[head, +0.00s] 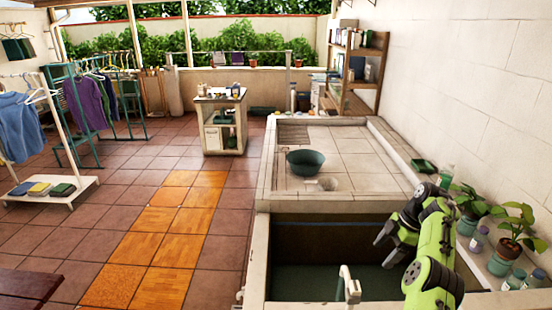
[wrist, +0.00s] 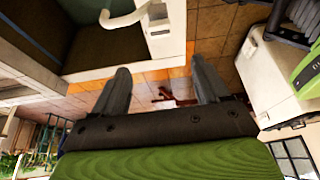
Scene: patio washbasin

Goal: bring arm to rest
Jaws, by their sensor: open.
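My green arm reaches in from the lower right in the head view, bent over the washbasin. My gripper (head: 387,247) hangs above the dark sunken basin (head: 310,240), near its right side. In the wrist view my gripper (wrist: 160,72) shows two dark fingers spread apart with nothing held between them. Beyond the fingers are floor tiles and the pale basin edge. The white tap (head: 349,285) stands at the basin's front edge; it also shows in the wrist view (wrist: 128,17), beyond the fingers.
A green bowl (head: 306,162) sits on the tiled counter (head: 350,150). Potted plants (head: 513,225) and bottles (head: 478,240) line the right ledge, close to my arm. A small cart (head: 220,118) and clothes racks (head: 85,95) stand farther back.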

